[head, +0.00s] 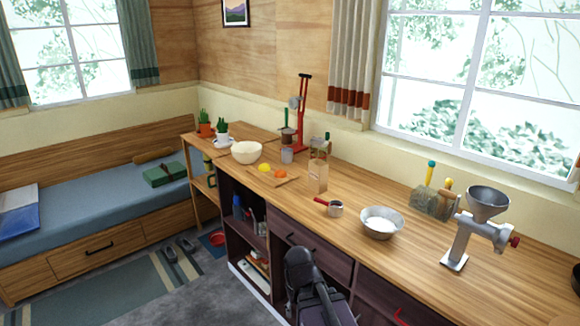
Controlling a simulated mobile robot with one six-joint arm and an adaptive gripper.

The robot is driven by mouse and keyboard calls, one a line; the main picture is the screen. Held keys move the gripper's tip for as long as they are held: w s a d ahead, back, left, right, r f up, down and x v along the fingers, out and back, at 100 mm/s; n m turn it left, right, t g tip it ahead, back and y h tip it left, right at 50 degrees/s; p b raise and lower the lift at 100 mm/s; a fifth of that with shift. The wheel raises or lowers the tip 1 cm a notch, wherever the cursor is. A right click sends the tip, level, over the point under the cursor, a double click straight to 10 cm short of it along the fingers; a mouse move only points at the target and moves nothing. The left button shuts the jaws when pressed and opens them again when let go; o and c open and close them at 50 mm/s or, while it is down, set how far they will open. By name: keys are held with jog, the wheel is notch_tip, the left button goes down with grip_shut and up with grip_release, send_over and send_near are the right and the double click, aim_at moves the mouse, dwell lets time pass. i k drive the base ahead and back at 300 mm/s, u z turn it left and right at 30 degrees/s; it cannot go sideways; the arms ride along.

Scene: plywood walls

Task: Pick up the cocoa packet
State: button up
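A tan paper packet (318,176), which looks like the cocoa packet, stands upright on the wooden counter (345,243). It is near the middle of the view, and any print on it is too small to read. Dark parts of my arm show low in the middle, in front of the drawers. The fingers of my gripper are not visible.
The near counter edge is largely clear.

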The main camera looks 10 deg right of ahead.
aim_at(318, 169)
jog(key=z, duration=0.1)
jog(key=i, duration=1.15)
jog(key=z, duration=0.1)
